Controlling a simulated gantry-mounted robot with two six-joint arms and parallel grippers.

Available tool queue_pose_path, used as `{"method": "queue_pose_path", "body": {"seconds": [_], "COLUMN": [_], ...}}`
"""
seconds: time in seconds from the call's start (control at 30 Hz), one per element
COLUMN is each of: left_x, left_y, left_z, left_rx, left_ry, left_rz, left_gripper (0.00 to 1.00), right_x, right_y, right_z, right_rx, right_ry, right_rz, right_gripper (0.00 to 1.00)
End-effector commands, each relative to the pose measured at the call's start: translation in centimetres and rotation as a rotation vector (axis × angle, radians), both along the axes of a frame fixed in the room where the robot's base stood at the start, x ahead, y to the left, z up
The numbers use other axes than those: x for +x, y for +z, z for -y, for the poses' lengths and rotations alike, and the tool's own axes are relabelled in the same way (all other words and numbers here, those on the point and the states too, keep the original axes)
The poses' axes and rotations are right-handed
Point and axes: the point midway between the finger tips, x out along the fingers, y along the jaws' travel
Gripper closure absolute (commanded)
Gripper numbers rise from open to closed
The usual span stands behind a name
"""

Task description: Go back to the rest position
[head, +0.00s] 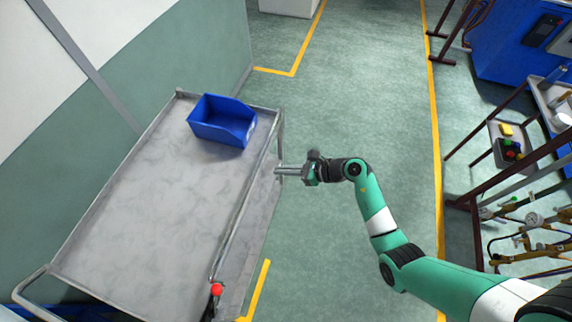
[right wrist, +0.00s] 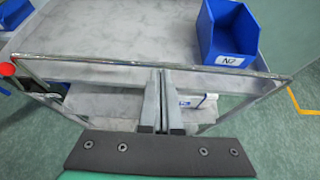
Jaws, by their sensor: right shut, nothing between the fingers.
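My right gripper (head: 290,171) is at the right edge of the grey cart (head: 150,200) in the head view, with its fingers pointing left toward the rail. The fingers are shut with nothing between them. In the right wrist view the closed fingers (right wrist: 163,100) stand in front of the cart's rail (right wrist: 110,63). Whether they touch the rail I cannot tell. My left gripper is not in view.
A blue bin (head: 222,120) labelled N2 sits at the cart's far end; it also shows in the right wrist view (right wrist: 226,28). A red ball-shaped knob (head: 216,289) is at the cart's near corner. Racks with hoses and gauges (head: 534,219) stand at right. Floor between is clear.

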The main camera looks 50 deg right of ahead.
Motion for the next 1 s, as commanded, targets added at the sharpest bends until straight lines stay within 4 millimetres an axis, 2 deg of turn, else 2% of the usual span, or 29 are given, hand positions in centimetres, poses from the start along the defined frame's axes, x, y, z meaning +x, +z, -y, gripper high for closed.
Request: {"method": "queue_pose_path", "body": {"seconds": [0.13,0.5,0.57,0.63,0.67,0.77,0.87,0.9,0.97,1.0], "left_x": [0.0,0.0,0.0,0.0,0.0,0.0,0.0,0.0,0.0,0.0], "left_y": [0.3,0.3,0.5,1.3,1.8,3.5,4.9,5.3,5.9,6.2], "left_z": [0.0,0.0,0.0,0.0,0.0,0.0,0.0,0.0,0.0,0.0], "left_rx": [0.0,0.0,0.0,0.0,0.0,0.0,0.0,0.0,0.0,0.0], "left_ry": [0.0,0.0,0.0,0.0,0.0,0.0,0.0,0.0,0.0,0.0], "left_rz": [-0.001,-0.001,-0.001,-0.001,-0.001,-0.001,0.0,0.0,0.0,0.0], "left_gripper": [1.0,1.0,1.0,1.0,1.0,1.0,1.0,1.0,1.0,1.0], "right_x": [-0.5,-0.5,-0.5,0.0,0.5,2.8,4.8,5.4,6.0,6.1], "right_y": [1.1,1.1,1.4,2.6,3.6,8.6,15.8,19.0,23.9,27.3], "right_z": [0.2,0.2,-0.1,-1.1,-1.7,-4.4,-7.9,-9.3,-11.3,-12.5], "right_rx": [0.0,0.0,0.0,-0.004,-0.01,-0.043,-0.039,-0.022,0.018,0.054], "right_ry": [0.0,0.001,0.007,0.033,0.05,0.122,0.205,0.232,0.261,0.277], "right_rz": [0.0,-0.001,-0.001,0.006,0.017,0.082,0.217,0.285,0.391,0.461], "right_gripper": [1.0,1.0,1.0,1.0,1.0,1.0,1.0,1.0,1.0,1.0]}}
